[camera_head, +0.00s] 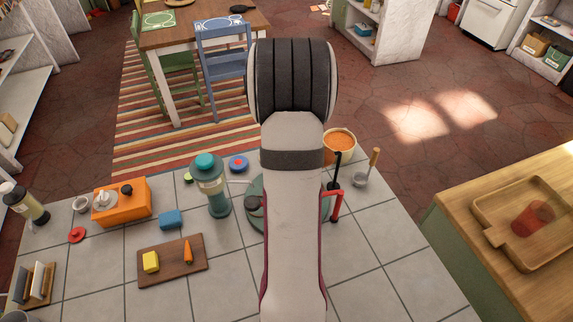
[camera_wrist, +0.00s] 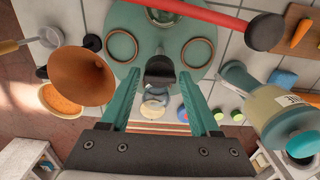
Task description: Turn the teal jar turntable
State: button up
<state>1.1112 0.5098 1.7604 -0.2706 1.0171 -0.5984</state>
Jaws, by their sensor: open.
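The teal turntable (camera_wrist: 150,28) fills the upper middle of the wrist view, with round rings on its top. A dark upright knob (camera_wrist: 159,68) stands at the turntable's near edge in the wrist view. My gripper (camera_wrist: 158,78) is open, its two teal fingers on either side of the knob. I cannot tell whether they touch it. My gripper is hidden behind my arm in the head view.
A teal-lidded jar (camera_head: 210,185) stands left of the turntable. A red bar with a black end (camera_wrist: 220,17) crosses above the turntable in the wrist view. An orange-filled bowl (camera_head: 340,142) and a brown cone (camera_wrist: 82,76) are close by. The front right tiles are clear.

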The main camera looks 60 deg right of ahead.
grip_shut()
dwell(1.4)
